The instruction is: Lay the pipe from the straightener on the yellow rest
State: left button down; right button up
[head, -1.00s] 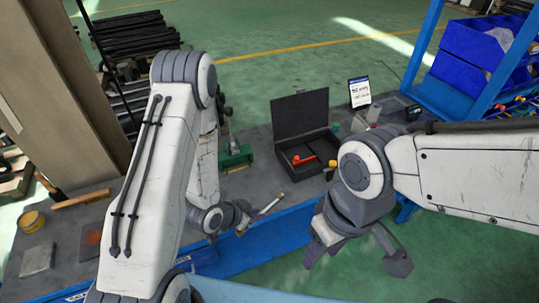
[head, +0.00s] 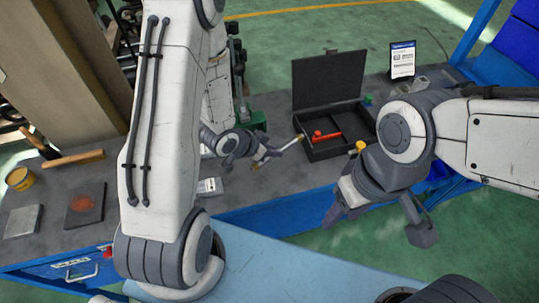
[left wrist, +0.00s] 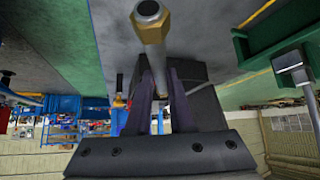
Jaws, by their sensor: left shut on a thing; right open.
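My left gripper (head: 264,153) is shut on a thin grey pipe (head: 287,143), held above the bench near the open black case. In the left wrist view the pipe (left wrist: 153,50) points toward the camera, with a brass hex nut near its open end. A green device (head: 252,121), perhaps the straightener, stands behind my left forearm, partly hidden; green metal (left wrist: 272,42) shows in the left wrist view. A small yellow piece (head: 361,146), perhaps the yellow rest, shows beside my right wrist, mostly hidden. My right gripper (head: 374,212) is open and empty in front of the bench.
The black case (head: 318,148) holds a red-handled tool (head: 326,135). A sign (head: 403,60) stands at the back right. A yellow tin (head: 20,178), a hammer (head: 72,160) and flat plates (head: 86,204) lie at the left.

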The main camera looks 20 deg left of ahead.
pick_arm(q)
jog(key=w+a+f+b, duration=0.1)
jog(key=w, duration=0.1)
jog(key=w+a+f+b, duration=0.1)
jog(key=w+f, duration=0.1)
jog(key=w+a+f+b, duration=0.1)
jog(key=w, duration=0.2)
jog(key=shift+a+f, duration=0.35)
jog(key=shift+f, duration=0.05)
notch_tip(320, 180, down, 4)
jog(key=b, duration=0.4)
jog(key=shift+b, duration=0.3)
pick_arm(e)
notch_tip(320, 180, down, 9)
jog(key=shift+s, duration=0.1)
pick_arm(q)
jog(key=shift+f, duration=0.2)
jog(key=c, duration=0.8)
grip_release()
jog(key=shift+s, duration=0.1)
jog(key=shift+r, duration=0.15)
pick_arm(e)
jog(key=shift+r, duration=0.1)
